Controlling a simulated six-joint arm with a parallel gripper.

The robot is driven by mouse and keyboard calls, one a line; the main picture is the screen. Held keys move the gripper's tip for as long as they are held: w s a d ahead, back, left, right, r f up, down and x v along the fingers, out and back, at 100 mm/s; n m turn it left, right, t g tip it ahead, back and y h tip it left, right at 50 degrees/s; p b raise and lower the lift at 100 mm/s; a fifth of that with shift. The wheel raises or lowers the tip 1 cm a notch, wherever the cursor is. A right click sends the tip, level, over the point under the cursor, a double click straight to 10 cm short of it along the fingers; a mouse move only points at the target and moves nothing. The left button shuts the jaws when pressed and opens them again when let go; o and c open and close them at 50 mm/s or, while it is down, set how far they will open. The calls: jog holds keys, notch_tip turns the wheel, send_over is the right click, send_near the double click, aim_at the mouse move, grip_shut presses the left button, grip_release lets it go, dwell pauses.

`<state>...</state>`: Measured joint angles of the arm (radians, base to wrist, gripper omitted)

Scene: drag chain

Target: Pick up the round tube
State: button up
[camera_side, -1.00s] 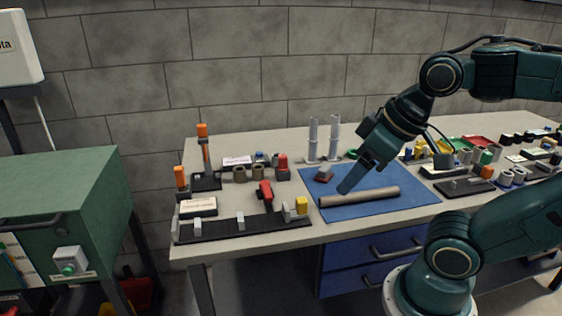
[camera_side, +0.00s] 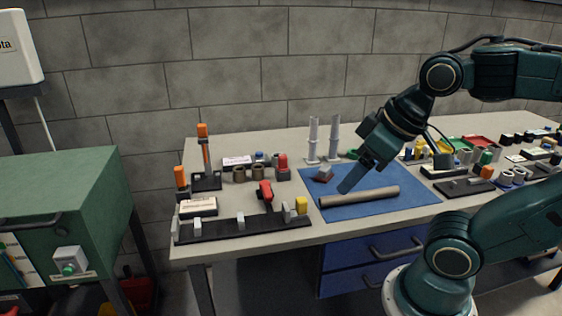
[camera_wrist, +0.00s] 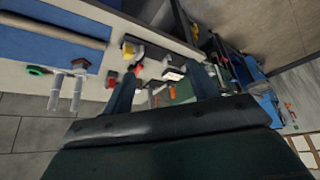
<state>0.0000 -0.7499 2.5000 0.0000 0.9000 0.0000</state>
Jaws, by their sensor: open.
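The round tube (camera_side: 358,197) is a long grey-brown cylinder lying on its side on the blue mat (camera_side: 412,206). In the wrist view the tube (camera_wrist: 55,30) shows at the upper left, outside the space between the fingers. My gripper (camera_side: 346,187) reaches down from the right, its tip just behind and above the tube's left half in the side view. Its two fingers stand apart with nothing held between them, as the wrist view (camera_wrist: 163,92) shows. I cannot tell the exact gap between fingertips and tube.
A small red-based block (camera_side: 324,174) sits on the mat behind the tube. Two upright grey posts (camera_side: 313,140) stand behind the mat. A black rail with blocks (camera_side: 205,230) lies at the left. Many small parts crowd the bench's right side. The mat around the tube is mostly clear.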

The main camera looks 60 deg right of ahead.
jog(key=shift+c, duration=0.2)
jog(key=w+d+f+m+g+h, duration=0.1)
jog(key=w+d+f+m+g, duration=0.15)
jog(key=w+d+m, duration=0.8)
jog(key=s+d+f+m+g, duration=0.1)
jog(key=d+f+m, duration=0.2)
jog(key=d+m, duration=0.4)
jog(key=s+d+f+m+g+y, duration=0.1)
jog(key=d+f+m+g, duration=0.1)
jog(key=d+m, duration=0.5)
jog(key=shift+d+f+m, duration=0.15)
jog(key=shift+f+m, duration=0.65)
jog(key=shift+m, duration=0.45)
jog(key=shift+s, duration=0.1)
send_over(360, 196)
jog(key=w+a, duration=0.2)
jog(key=w, duration=0.1)
jog(key=f, duration=0.8)
jog(key=shift+d+f, duration=0.2)
jog(key=shift+f, duration=0.1)
